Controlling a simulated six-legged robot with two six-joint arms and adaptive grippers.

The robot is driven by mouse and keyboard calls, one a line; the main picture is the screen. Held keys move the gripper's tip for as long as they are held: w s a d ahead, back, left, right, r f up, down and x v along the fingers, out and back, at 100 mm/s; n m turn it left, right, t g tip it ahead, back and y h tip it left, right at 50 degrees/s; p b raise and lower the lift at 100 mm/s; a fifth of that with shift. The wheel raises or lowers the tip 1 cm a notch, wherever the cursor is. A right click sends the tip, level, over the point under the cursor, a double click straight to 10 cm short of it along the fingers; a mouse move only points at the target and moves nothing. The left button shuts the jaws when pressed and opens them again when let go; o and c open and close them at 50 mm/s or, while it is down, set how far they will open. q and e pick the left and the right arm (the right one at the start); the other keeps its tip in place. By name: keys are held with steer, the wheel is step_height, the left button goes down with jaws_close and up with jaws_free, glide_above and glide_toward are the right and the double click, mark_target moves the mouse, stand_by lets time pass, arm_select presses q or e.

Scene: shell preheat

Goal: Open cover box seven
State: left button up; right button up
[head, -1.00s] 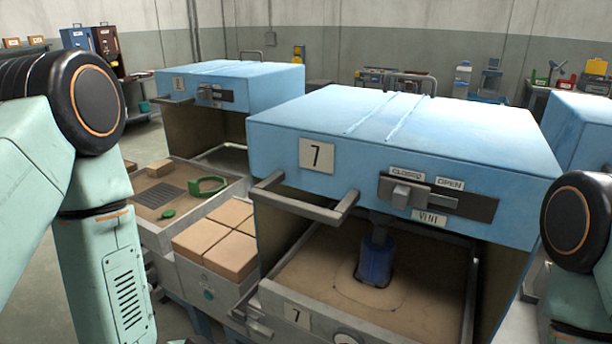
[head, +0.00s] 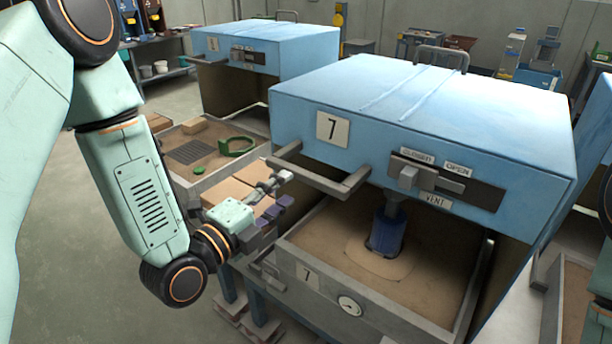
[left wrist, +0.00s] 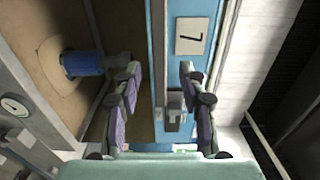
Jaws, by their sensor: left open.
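Cover box seven (head: 440,110) has a blue cover with a "7" plate (head: 332,130) and a grey bar handle (head: 335,185) along its front left. Its vent slider (head: 408,178) sits at the left of its slot, below the "CLOSED" label. My left gripper (head: 280,190) is near the left end of the handle, in front of the cover. In the left wrist view, the open fingers (left wrist: 160,85) are apart, with the cover's blue front edge and a grey handle part (left wrist: 174,106) seen between them. I cannot tell whether they touch it. My right gripper is out of view.
Under the cover, a sandy tray (head: 300,285) holds a blue cylinder (head: 387,232). A gauge (head: 349,305) is on its front. Brown blocks (head: 222,190) lie left behind my gripper. Another blue box (head: 265,45) stands behind left. Open floor (head: 90,300) is at left.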

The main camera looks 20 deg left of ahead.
mark_target(302, 179)
arm_select(q)
steer(key=shift+x, duration=3.55)
steer(key=shift+d, duration=0.2)
steer(key=shift+c, duration=0.6)
steer(key=shift+s, duration=0.1)
jaws_close()
